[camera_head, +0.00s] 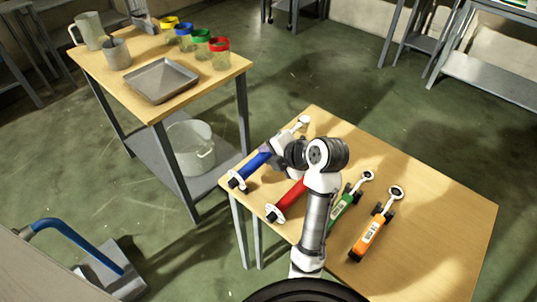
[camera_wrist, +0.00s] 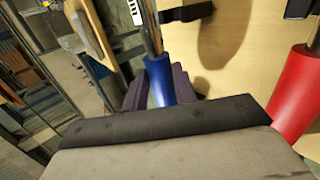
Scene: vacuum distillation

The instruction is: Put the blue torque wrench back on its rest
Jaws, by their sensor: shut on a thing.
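The blue torque wrench (camera_head: 254,165) is at the left edge of the near wooden table, its pale head pointing up and right. My gripper (camera_head: 272,147) is at the wrench, partly hidden by my wrist. In the wrist view, the blue handle (camera_wrist: 159,82) stands between my dark fingers (camera_wrist: 150,88), which are shut on it. A dark rest block (camera_wrist: 187,12) shows just right of the wrench's shaft, and a shadow falls on the tabletop beside the handle. I cannot tell whether the wrench touches its rest.
The red wrench (camera_head: 288,201) lies close to the right of the blue one, partly behind my arm. The green wrench (camera_head: 342,208) and orange wrench (camera_head: 369,236) lie farther right. The table's right side (camera_head: 450,225) is clear. A second table (camera_head: 205,88) holds a tray and jars.

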